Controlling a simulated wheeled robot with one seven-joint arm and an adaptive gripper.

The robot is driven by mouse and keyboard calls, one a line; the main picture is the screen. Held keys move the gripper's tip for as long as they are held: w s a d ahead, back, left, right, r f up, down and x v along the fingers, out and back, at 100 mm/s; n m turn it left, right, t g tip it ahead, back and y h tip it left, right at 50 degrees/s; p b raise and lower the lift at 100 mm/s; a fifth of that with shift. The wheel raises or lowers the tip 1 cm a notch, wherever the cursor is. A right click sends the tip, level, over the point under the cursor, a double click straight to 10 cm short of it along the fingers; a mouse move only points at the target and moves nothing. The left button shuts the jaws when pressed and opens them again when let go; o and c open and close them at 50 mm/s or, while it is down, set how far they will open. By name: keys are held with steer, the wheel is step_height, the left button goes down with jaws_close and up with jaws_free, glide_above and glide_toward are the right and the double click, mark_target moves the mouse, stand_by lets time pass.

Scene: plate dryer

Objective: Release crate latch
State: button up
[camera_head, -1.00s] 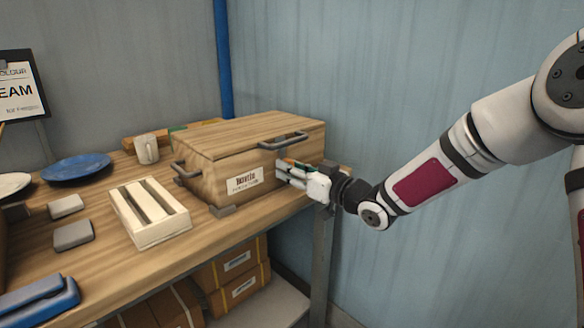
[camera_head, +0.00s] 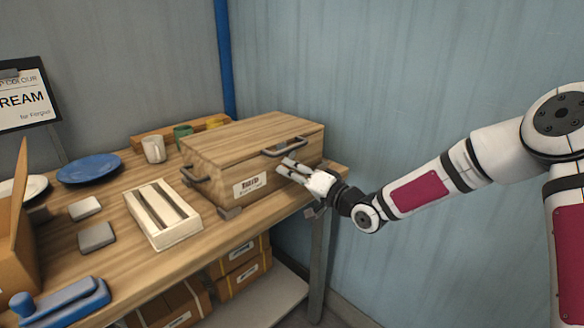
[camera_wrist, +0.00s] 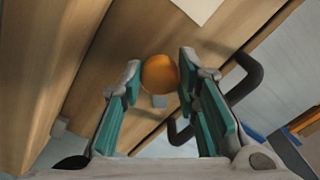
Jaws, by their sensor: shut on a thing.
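The wooden crate (camera_head: 215,182) stands closed on the bench, with a white label on its front and dark handles on the lid (camera_head: 285,145) and left side (camera_head: 197,172). My gripper (camera_head: 284,166) is at the crate's front face, right of the label. In the wrist view, my gripper (camera_wrist: 160,76) has its teal-padded fingers on both sides of a round orange knob (camera_wrist: 160,73), shut on it. A small grey piece (camera_wrist: 159,101) shows beside the knob. Whether it belongs to the latch is unclear. The fingers hide the knob in the head view.
A dark bar handle (camera_wrist: 245,85) is close to my right finger in the wrist view. A slotted cream tray (camera_head: 190,231), a mug (camera_head: 153,149), a blue plate (camera_head: 88,168) and a blue tool (camera_head: 62,305) lie left of the crate.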

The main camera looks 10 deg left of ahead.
steer(key=m+p, duration=0.1)
steer(key=m, duration=0.2)
steer(key=shift+m, duration=2.2)
steer(key=o, duration=1.2)
steer(key=shift+c, duration=0.2)
steer(key=shift+d, duration=0.1)
steer(key=v, duration=1.2)
